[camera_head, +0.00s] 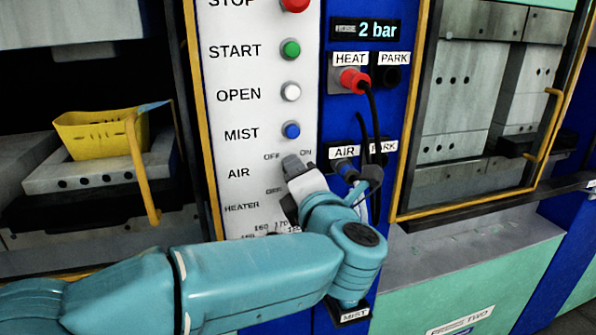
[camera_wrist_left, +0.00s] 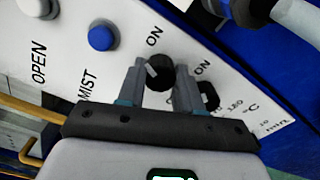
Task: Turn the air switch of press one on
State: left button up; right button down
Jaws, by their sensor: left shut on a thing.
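The white control panel (camera_head: 260,60) of a press fills the middle of the head view, with an AIR row below MIST, marked OFF and ON. My left gripper (camera_head: 296,164) is at that row and hides the air switch in the head view. In the left wrist view the air switch is a round black knob (camera_wrist_left: 160,70) with a pale pointer mark, beside an ON label. My left gripper (camera_wrist_left: 160,88) has its two grey fingers on either side of this knob and is shut on it. I cannot tell surely whether the knob points to ON. My right gripper is not in view.
A second black knob (camera_wrist_left: 210,96) sits close beside the right finger. Blue MIST button (camera_head: 291,130), white OPEN button (camera_head: 290,92) and green START button (camera_head: 290,49) are above. A red HEAT plug (camera_head: 352,80) and blue AIR plug (camera_head: 346,169) with hanging cables are right of the panel.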

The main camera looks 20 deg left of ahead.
pick_arm(q)
jog(key=shift+m, duration=0.6)
jog(key=o, duration=1)
jog(key=shift+o, duration=0.2)
jog(key=b+v, duration=0.2)
jog(key=v, duration=1.4)
jog(key=shift+b, duration=0.3)
jog(key=shift+s+d, duration=0.1)
